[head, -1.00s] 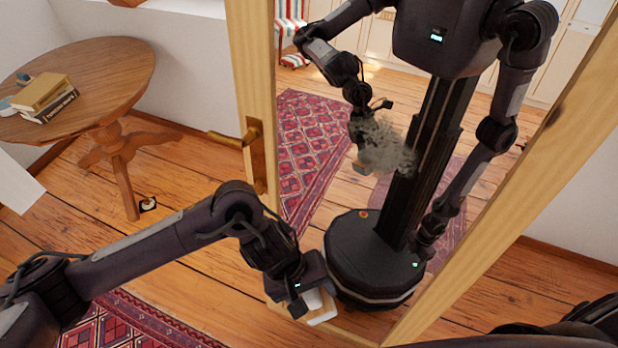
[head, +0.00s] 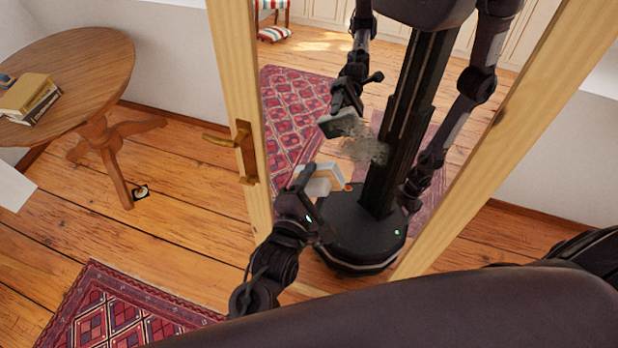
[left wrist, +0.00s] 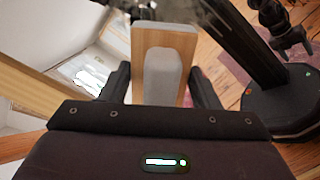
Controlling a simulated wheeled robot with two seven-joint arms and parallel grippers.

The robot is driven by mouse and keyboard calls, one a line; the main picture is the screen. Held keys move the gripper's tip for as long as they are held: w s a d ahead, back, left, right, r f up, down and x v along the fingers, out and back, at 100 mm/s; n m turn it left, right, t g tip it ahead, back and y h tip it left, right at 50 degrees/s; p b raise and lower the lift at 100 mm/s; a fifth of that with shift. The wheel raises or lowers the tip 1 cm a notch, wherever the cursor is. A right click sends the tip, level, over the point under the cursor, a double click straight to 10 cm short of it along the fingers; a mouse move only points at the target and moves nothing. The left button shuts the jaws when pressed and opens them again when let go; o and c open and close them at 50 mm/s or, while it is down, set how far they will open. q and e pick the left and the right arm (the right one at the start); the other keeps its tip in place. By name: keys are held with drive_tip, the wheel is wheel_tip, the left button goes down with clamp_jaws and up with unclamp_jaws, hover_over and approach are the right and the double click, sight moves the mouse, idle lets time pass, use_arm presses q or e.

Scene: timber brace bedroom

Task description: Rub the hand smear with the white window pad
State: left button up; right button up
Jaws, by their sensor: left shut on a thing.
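The hand smear is a grey, cloudy patch (head: 365,146) on the tall wood-framed mirror (head: 232,110). My left gripper (head: 312,194) is raised in front of the lower mirror, shut on the white window pad (head: 322,171). In the left wrist view, the pad (left wrist: 183,38) shows a wooden back with a pale grip between the fingers (left wrist: 160,85). The pad appears below and left of the smear in the head view; I cannot tell whether it touches the glass. The pad's reflection appears beside the smear. My right gripper shows only as a small, unclear reflection.
A brass handle (head: 232,142) sticks out from the mirror's left frame. A round wooden table (head: 90,70) with books (head: 30,97) stands at left. A red patterned rug (head: 120,310) lies at lower left.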

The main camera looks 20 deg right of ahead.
sight(326, 149)
use_arm(q)
drive_tip(key=shift+w+a+f+n+t+y, duration=0.2)
drive_tip(key=shift+a+f+n+t+y, duration=0.2)
drive_tip(key=shift+a+t, duration=0.15)
drive_tip(key=shift+w+f, duration=0.1)
drive_tip(key=shift+w, duration=0.15)
drive_tip(key=b+x, duration=0.2)
drive_tip(key=x, duration=0.1)
drive_tip(key=shift+w+d+f, duration=0.1)
drive_tip(key=shift+d, duration=0.1)
drive_tip(key=shift+b+x, duration=0.55)
drive_tip(key=shift+x, duration=0.45)
drive_tip(key=shift+b+x, duration=0.5)
drive_tip(key=shift+x, duration=0.35)
drive_tip(key=shift+d, duration=0.1)
